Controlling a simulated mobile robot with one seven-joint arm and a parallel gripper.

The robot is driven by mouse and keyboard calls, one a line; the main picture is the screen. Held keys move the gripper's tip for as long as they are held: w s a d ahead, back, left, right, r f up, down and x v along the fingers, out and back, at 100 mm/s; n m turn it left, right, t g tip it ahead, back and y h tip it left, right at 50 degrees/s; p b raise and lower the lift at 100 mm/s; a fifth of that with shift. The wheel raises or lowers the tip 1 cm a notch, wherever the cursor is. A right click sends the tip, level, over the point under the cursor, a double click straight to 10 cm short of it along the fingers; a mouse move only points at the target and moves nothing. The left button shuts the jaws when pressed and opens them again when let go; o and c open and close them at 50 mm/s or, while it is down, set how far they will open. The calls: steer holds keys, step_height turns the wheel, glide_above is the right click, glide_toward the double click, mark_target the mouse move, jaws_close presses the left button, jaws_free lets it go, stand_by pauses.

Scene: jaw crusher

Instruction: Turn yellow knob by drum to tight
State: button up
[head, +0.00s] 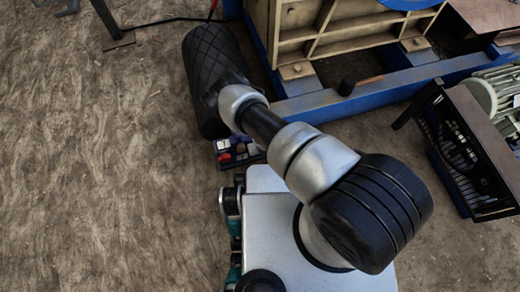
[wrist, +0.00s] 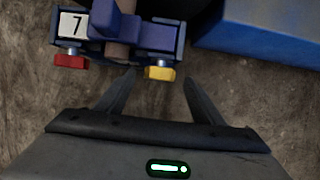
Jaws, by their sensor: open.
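The yellow knob (wrist: 161,73) shows in the wrist view at the front right of a small blue device, just ahead of the space between my fingers. The device (wrist: 156,37) has a brown drum (wrist: 118,50) at its middle and a white plate marked 7 (wrist: 73,23). My gripper (wrist: 158,78) is open, with nothing between its fingers, and the knob lies near the fingertips. I cannot tell how far the knob is turned. In the head view my arm covers much of this place, and the gripper is hidden.
A red knob (wrist: 69,61) sits at the device's front left. A blue beam (wrist: 262,38) lies to the right. In the head view, a wooden frame machine (head: 340,25) stands at the back and a black rack (head: 468,150) at the right.

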steer(key=shift+b+x, duration=0.45)
steer(key=shift+x, duration=1.2)
steer(key=c, duration=1)
steer(key=shift+c, duration=0.2)
steer(key=shift+w+d+m+g+y, duration=0.1)
steer(key=shift+d+m+g+y, duration=0.25)
steer(key=shift+y, duration=0.85)
steer(key=shift+w+d+f+m+g+y, duration=0.1)
steer(key=shift+d+m+g+y, duration=0.1)
steer(key=shift+y, duration=0.5)
steer(key=shift+d+f+m+g+y, duration=0.1)
steer(key=shift+g+y, duration=0.05)
steer(key=shift+y, duration=0.55)
